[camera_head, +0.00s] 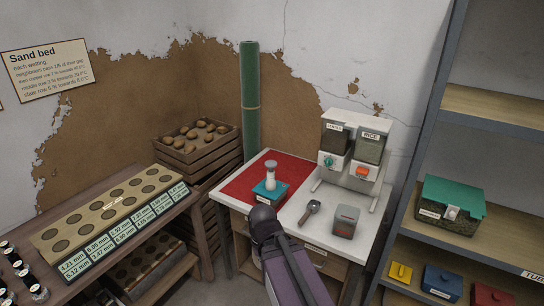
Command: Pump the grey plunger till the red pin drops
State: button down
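A teal block (270,192) with a pale grey, round-headed plunger (271,174) standing upright on it sits on the red mat at the left of the white-topped cabinet. A small label shows on the block's front. I cannot make out a red pin on it. My arm, with a dark rounded joint and a purple link, rises from the bottom edge to just in front of the block. My gripper's fingers do not show.
The red mat (238,185) lies on the white cabinet top (376,205). A shelf (500,110) stands right, a sand-bed bench (62,228) left.

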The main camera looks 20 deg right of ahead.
aim_at(271, 164)
jog(key=i, duration=0.85)
jog(key=u, duration=0.05)
